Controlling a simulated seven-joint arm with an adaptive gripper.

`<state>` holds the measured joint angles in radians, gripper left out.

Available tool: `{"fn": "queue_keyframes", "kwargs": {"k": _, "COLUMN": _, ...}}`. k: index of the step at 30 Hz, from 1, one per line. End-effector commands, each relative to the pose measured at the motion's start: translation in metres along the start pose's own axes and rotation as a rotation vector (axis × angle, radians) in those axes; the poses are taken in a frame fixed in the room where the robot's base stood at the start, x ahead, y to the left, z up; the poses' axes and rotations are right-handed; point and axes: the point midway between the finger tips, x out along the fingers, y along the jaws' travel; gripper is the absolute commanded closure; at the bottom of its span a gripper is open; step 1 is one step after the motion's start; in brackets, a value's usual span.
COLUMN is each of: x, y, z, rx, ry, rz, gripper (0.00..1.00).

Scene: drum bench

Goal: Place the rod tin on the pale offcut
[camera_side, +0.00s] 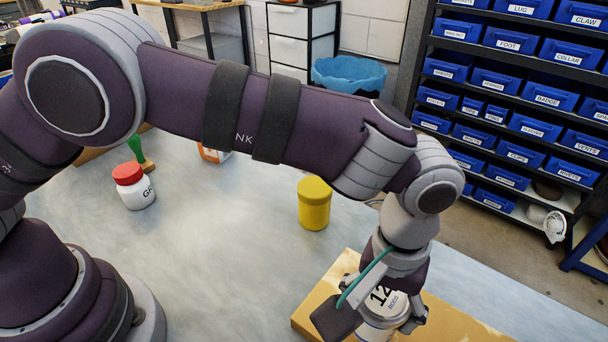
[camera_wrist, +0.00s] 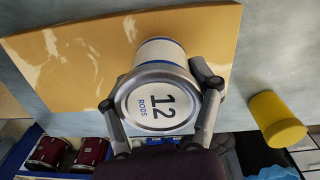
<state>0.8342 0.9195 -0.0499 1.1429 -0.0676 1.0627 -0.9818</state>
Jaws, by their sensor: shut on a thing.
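The rod tin is a pale round can with a blue band and a lid marked "12 RODS" (camera_wrist: 157,103). It also shows at the lower right of the side view (camera_side: 377,325), partly covered by my gripper. My gripper (camera_wrist: 160,92) is shut on the tin, one finger on each side of it. The pale offcut is a tan board with lighter patches (camera_wrist: 75,65); in the side view it lies on the bench under the gripper (camera_side: 318,311). The tin is over the board. I cannot tell whether its base touches it.
A yellow tub (camera_side: 314,203) stands on the bench beyond the board. A white jar with a red lid (camera_side: 133,186) and a green-handled item (camera_side: 141,153) stand to the left. Two dark red cylinders (camera_wrist: 90,152) show in the wrist view. The bench middle is clear.

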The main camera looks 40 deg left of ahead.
Motion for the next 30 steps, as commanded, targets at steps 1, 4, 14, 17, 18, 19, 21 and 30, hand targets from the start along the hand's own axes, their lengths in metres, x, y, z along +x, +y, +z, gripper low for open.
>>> {"fn": "queue_keyframes", "kwargs": {"k": 1, "x": 0.013, "y": -0.002, "z": 0.001, "rx": 0.0, "ry": -0.005, "rz": -0.009, "gripper": 0.78}}
{"fn": "queue_keyframes", "kwargs": {"k": 4, "x": 0.027, "y": -0.002, "z": 0.001, "rx": 0.001, "ry": -0.003, "rz": -0.006, "gripper": 0.78}}
{"fn": "queue_keyframes", "kwargs": {"k": 14, "x": 0.03, "y": -0.002, "z": 0.001, "rx": 0.0, "ry": -0.002, "rz": -0.002, "gripper": 0.34}}
{"fn": "queue_keyframes", "kwargs": {"k": 17, "x": 0.03, "y": -0.002, "z": 0.001, "rx": 0.0, "ry": -0.002, "rz": -0.002, "gripper": 0.21}}
{"fn": "queue_keyframes", "kwargs": {"k": 18, "x": 0.03, "y": -0.002, "z": 0.001, "rx": 0.0, "ry": -0.002, "rz": -0.002, "gripper": 0.15}}
{"fn": "queue_keyframes", "kwargs": {"k": 19, "x": 0.03, "y": -0.002, "z": 0.001, "rx": 0.0, "ry": -0.002, "rz": -0.002, "gripper": 0.11}}
{"fn": "queue_keyframes", "kwargs": {"k": 21, "x": 0.03, "y": -0.002, "z": 0.001, "rx": 0.0, "ry": -0.002, "rz": -0.002, "gripper": 0.06}}
{"fn": "queue_keyframes", "kwargs": {"k": 30, "x": 0.028, "y": -0.002, "z": 0.001, "rx": 0.0, "ry": -0.001, "rz": -0.001, "gripper": 0.06}}
